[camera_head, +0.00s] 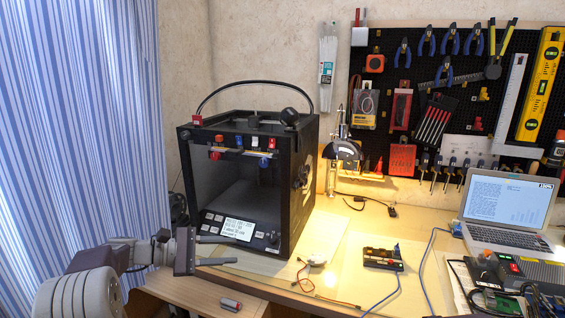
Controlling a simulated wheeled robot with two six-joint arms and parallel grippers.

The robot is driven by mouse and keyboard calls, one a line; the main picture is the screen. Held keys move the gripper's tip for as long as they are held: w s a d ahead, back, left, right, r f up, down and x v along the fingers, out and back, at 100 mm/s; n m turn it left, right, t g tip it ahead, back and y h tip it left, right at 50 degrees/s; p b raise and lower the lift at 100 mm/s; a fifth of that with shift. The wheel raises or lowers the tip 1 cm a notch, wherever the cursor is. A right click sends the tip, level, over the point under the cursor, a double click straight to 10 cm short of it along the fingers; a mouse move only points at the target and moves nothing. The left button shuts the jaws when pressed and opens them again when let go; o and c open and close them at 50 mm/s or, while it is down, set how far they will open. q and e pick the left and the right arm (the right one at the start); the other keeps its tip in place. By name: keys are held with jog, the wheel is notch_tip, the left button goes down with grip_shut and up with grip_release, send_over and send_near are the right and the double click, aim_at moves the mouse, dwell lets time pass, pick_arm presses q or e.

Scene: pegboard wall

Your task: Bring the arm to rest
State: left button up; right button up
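My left arm comes in from the lower left. My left gripper (226,250) points right in front of the black 3D printer (295,190), near its lower front edge and display. Its two fingers are spread apart with nothing between them, so it is open and empty. I cannot tell whether the upper finger touches the printer's front. My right arm and gripper are not in view.
A tool pegboard (430,75) and striped curtain (75,130) stand behind.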

pick_arm(q)
jog(key=s+d+f+m+g+y, duration=0.2)
jog(key=s+d+f, duration=0.1)
jog(key=s+d, duration=0.3)
jog(key=s+d+f+m+g+y, duration=0.2)
jog(key=s+d+f+g+y, duration=0.15)
jog(key=s, duration=0.55)
jog(key=s+a+f+m+y, duration=0.9)
jog(key=s+a+f, duration=0.3)
jog(key=s+f, duration=0.15)
notch_tip(320, 180, up, 23)
jog(key=w+m+t+p, duration=0.1)
jog(key=p, duration=2.1)
jog(key=shift+w+a, duration=0.3)
jog(key=shift+a, duration=0.05)
jog(key=shift+f+t, duration=0.1)
jog(key=shift+t, duration=0.15)
